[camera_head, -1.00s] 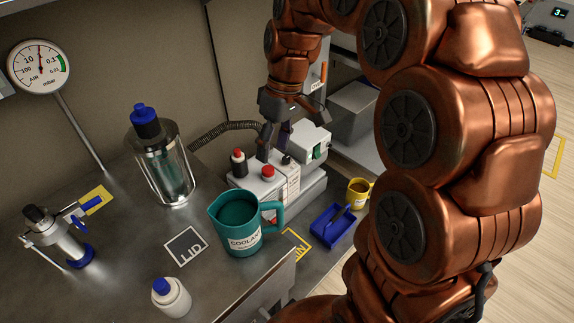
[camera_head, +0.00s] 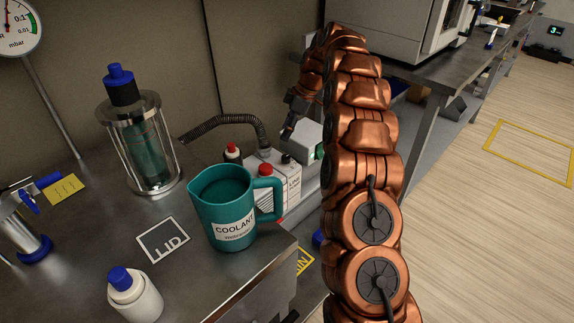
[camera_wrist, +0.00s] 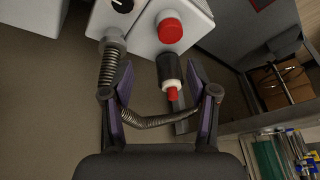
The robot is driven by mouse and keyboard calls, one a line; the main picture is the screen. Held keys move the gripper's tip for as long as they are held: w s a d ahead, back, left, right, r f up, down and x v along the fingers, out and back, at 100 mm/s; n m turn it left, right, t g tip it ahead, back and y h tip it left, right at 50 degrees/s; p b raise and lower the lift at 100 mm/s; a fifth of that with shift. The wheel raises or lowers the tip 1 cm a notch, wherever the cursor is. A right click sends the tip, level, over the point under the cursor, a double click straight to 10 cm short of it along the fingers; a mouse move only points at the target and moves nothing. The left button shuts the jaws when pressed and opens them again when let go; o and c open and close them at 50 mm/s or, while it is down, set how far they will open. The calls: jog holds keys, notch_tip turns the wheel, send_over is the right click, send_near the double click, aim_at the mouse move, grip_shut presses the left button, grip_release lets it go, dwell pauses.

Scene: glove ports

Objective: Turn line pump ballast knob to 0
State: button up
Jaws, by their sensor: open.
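The line pump (camera_head: 283,195) is a white and grey unit behind the coolant jug, which hides part of it. A black knob (camera_head: 286,160) sits on its top beside a red cap (camera_head: 265,170). In the wrist view, a black knob (camera_wrist: 122,5) with a white mark is cut by the top edge, left of the red cap (camera_wrist: 170,32). Its setting is too small to read. My gripper (camera_head: 288,132) is above the pump's back side, apart from the knob. In the wrist view my open gripper (camera_wrist: 160,68) has a small black-and-white bottle with a red tip (camera_wrist: 172,75) showing between its fingers, not gripped.
A teal coolant jug (camera_head: 225,205) stands in front of the pump. A ribbed hose (camera_head: 235,120) runs to the pump. A glass vessel (camera_head: 145,150), a white bottle (camera_head: 135,295) and a LID mark (camera_head: 163,240) are on the bench. Floor is clear at right.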

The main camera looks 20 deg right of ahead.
jog(key=n+b, duration=0.1)
jog(key=b, duration=0.1)
send_near(286, 157)
jog(key=f, duration=0.1)
jog(key=shift+t, duration=0.3)
jog(key=shift+b+x, duration=0.95)
jog(key=shift+x, duration=3.05)
jog(key=shift+s+a+r, duration=0.1)
grip_shut()
